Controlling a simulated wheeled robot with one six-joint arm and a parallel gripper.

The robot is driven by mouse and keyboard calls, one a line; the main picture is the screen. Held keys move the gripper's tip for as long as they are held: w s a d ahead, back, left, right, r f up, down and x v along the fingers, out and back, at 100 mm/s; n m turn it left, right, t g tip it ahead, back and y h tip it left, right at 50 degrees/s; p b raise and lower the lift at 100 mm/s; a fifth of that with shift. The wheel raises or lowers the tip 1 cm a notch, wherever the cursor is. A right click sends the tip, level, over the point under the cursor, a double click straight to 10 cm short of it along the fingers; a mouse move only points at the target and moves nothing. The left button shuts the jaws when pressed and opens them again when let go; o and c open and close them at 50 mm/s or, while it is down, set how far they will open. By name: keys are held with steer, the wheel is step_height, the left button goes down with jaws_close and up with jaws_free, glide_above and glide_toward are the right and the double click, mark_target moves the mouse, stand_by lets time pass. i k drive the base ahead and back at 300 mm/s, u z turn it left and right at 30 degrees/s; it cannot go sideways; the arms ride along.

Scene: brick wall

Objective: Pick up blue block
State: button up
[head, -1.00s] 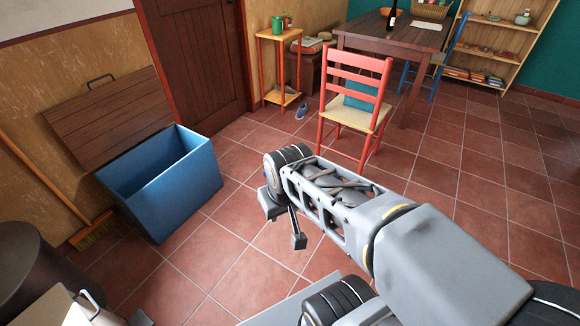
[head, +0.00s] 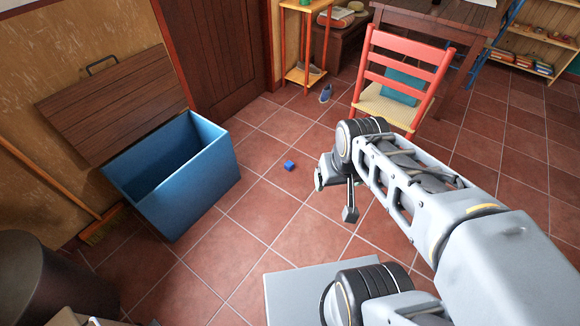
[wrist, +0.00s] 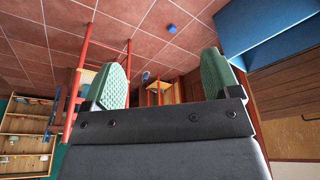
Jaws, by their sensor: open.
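The small blue block (head: 289,165) lies on the tiled floor, to the right of the blue chest and left of my gripper in the head view. It also shows in the wrist view (wrist: 171,28), near the top, beyond the fingers. My gripper (head: 335,197) hangs above the floor, apart from the block, with its fingers partly hidden by my wrist. In the wrist view my gripper (wrist: 162,62) has its two green-padded fingers spread wide, with nothing between them.
The open blue chest (head: 190,190) stands left, its wooden lid (head: 110,105) raised. A red chair (head: 402,75) stands beyond my arm, with a wooden table (head: 430,18) behind. A blue shoe (head: 325,93) lies near the orange stand (head: 305,40). Floor around the block is clear.

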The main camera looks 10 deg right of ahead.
mark_target(289, 166)
steer(key=z, duration=0.2)
steer(key=k, duration=0.3)
steer(key=z, duration=0.7)
steer(key=i, duration=1.35)
steer(key=u, duration=1.65)
steer(key=i, duration=0.95)
steer(key=u, duration=0.9)
